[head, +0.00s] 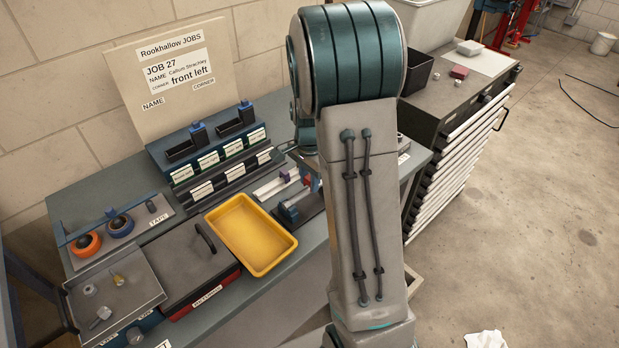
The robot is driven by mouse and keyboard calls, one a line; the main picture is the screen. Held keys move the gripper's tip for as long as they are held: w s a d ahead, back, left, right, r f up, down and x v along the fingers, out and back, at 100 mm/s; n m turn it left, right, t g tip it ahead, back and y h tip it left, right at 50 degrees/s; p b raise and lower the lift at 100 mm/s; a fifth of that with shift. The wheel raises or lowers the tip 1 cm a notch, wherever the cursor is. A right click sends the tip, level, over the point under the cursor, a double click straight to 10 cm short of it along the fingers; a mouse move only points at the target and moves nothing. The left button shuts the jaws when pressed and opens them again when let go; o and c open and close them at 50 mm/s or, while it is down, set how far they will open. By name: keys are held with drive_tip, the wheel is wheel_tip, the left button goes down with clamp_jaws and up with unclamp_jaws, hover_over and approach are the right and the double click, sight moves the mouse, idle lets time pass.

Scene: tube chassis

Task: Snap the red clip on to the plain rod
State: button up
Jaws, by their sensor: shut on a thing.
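My gripper (304,164) shows only as a narrow part left of my own upper arm, which hides most of it. It points down over the work table and is shut on a small red piece, which looks like the red clip (307,181). The fingers' contact with it is too small and covered to make out. Below and left lies a pale holder with light rods (270,187) and a small purple-blue piece (285,177) on it. Nearer the front, a dark stand carries a rod with blue parts (290,211). I cannot tell which rod is the plain one.
A yellow tray (244,208), empty, stands left of the stand. A labelled bin rack (215,160) and job board (172,75) are behind. Left are tape rolls (87,243), a dark lidded box (185,262) and a grey parts tray (133,300). A drawer cabinet (455,150) stands right.

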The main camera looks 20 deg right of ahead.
drive_tip(key=shift+f+b, duration=0.75)
drive_tip(key=shift+f, duration=0.35)
drive_tip(key=shift+r, duration=0.1)
drive_tip(key=o, duration=1)
drive_tip(key=shift+s+r+b, duration=0.1)
drive_tip(key=shift+r+b, duration=0.3)
drive_tip(key=shift+r, duration=6.55)
drive_tip(key=s+a+n+t, duration=0.1)
drive_tip(key=s+a+n, duration=0.2)
drive_tip(key=s+n, duration=0.2)
drive_tip(key=s+a+n+t, duration=0.1)
drive_tip(key=s+a+n, duration=0.2)
drive_tip(key=s, duration=0.5)
drive_tip(key=s+a+n+t, duration=0.1)
drive_tip(key=s+a+n, duration=0.2)
drive_tip(key=s+n, duration=0.3)
drive_tip(key=shift+s+a+f+n, duration=0.15)
drive_tip(key=shift+s+a+n, duration=0.15)
drive_tip(key=shift+s, duration=0.1)
